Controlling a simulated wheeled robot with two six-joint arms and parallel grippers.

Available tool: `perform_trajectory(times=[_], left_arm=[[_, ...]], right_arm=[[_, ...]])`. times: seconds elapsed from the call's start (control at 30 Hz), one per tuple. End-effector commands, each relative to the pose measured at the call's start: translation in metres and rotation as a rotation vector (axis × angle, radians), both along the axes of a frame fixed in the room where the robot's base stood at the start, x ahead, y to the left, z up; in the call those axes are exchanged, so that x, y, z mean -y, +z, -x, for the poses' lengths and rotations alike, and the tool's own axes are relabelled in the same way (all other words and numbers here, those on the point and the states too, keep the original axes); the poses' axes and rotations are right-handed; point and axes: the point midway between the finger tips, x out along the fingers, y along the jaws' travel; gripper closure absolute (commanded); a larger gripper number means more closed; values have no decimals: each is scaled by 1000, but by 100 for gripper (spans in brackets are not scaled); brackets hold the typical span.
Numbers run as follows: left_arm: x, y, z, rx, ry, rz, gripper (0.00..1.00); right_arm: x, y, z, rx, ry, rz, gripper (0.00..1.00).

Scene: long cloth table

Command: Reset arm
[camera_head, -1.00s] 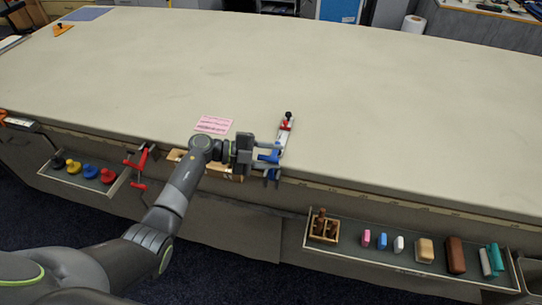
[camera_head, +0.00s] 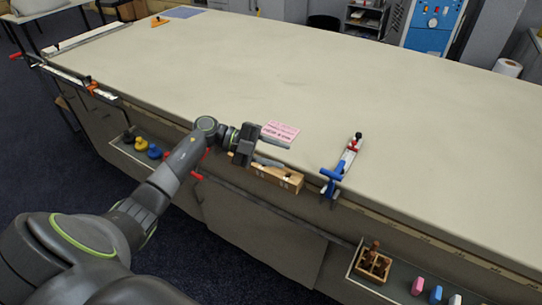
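My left arm reaches in from the lower left. My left gripper (camera_head: 272,150) is at the near edge of the long cloth table (camera_head: 300,80). Its two fingers are spread apart and point right, with nothing visible between them. A wooden box (camera_head: 275,176) at the table's front edge is just below the gripper and partly hidden by it. A clamp (camera_head: 344,167) with a blue handle and red parts stands at the edge, right of the gripper and apart from it. My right gripper is not in view.
A pink printed card (camera_head: 280,132) lies on the table behind the gripper. A tray (camera_head: 351,262) on the table's front holds a wooden caddy (camera_head: 373,264) and coloured blocks. Another tray at left holds coloured knobs (camera_head: 142,144). A red-handled clamp is partly behind my arm. The tabletop is mostly clear.

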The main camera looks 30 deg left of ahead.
Motion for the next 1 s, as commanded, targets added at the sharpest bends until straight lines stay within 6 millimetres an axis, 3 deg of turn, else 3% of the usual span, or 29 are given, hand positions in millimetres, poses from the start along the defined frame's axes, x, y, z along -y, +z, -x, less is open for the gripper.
perform_trajectory(times=[0.2, 0.77, 0.87, 1.0], left_arm=[[-12, 3, 4, 1, -1, 0, 62], [-13, 1, 3, -1, 10, 13, 62], [-14, -12, 0, -12, 73, 81, 62], [-26, -59, -10, -57, 307, 264, 62]], right_arm=[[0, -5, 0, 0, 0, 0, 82], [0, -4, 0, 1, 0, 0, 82], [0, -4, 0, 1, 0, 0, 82], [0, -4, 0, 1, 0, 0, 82]])
